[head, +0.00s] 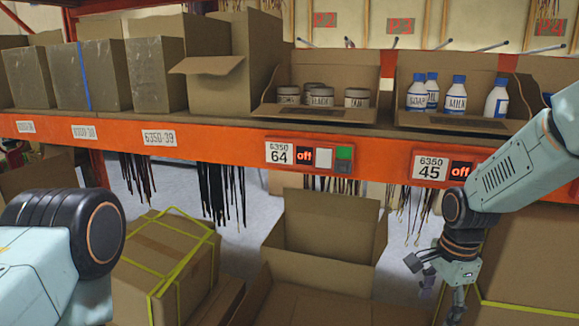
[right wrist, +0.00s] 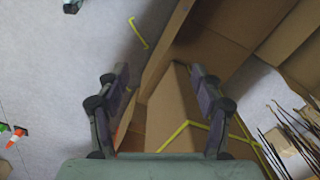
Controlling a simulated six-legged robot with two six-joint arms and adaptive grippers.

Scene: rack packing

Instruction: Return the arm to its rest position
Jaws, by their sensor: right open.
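My right arm comes in from the right in the head view, and its gripper (head: 440,290) hangs low in front of the rack, to the right of an open cardboard box (head: 325,230). In the right wrist view the gripper (right wrist: 160,90) has its two fingers spread wide with nothing between them. A closed box (right wrist: 172,110) with yellow strapping shows beyond the fingers. My left arm shows only as a link at the lower left of the head view; its gripper is out of frame.
An orange shelf beam (head: 215,145) crosses the view. Above it stand a box of jars (head: 320,115) and a box of bottles (head: 455,125). A yellow-strapped box (head: 165,265) sits at lower left. Dark strips (head: 222,185) hang under the beam.

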